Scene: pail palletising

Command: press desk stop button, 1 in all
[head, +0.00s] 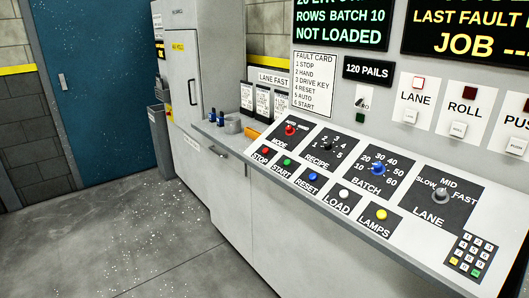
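The desk stop button is a small red button (265,149) above the label STOP, at the left end of the lower button row on the sloped control desk (355,231). It stands clear, with nothing over it. The green START button (287,162) is just right of it. The red MODE knob (290,130) is above and to the right of it. Neither of my grippers shows in the head view.
Blue RESET (312,174), white LOAD (343,194) and yellow LAMPS (381,214) buttons continue the row. A keypad (469,256) is at the right end. Small containers (232,125) stand left of the desk. The floor (150,230) in front is clear.

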